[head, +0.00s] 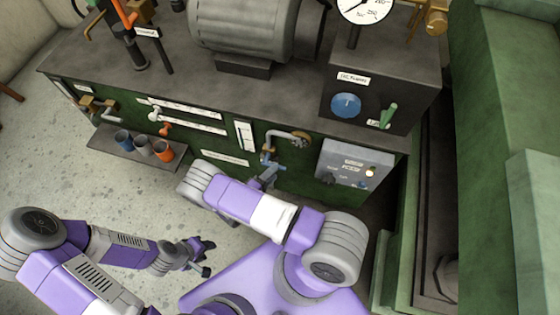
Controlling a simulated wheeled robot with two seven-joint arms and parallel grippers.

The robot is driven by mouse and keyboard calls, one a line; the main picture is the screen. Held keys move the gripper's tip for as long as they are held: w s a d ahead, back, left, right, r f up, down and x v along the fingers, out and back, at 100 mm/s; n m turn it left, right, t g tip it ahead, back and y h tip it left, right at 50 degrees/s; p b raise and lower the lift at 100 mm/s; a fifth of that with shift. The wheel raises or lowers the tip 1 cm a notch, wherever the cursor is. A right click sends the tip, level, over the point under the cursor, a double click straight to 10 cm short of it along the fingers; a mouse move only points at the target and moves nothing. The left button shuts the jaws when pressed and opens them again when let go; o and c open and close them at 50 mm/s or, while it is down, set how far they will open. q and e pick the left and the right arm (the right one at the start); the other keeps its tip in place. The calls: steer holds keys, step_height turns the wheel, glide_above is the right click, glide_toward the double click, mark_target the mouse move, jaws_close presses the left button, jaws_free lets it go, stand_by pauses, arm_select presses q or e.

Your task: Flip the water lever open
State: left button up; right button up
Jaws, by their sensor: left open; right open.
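A curved metal tap (284,136) with a brass fitting sticks out of the green front panel. A small blue piece (266,157), which looks like its lever, sits at its lower end; its exact angle is too small to tell. My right gripper (268,170) appears as a grey-blue shape just below this blue piece, partly hidden behind my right arm. It is open, and I cannot tell whether it touches the tap. My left gripper (205,256) is open and empty over the floor at lower left, well away from the tap.
A shelf (107,148) with several cups juts out left of the tap. A grey control box (354,164) with a lit lamp is close on the right. A green lever (388,115) and blue dial (346,105) sit above it. The floor (60,165) is clear at left.

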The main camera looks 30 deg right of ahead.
steer(key=b+x, duration=0.1)
steer(key=x, duration=0.6)
steer(key=shift+s, duration=0.1)
steer(key=shift+c, duration=0.2)
jaws_close()
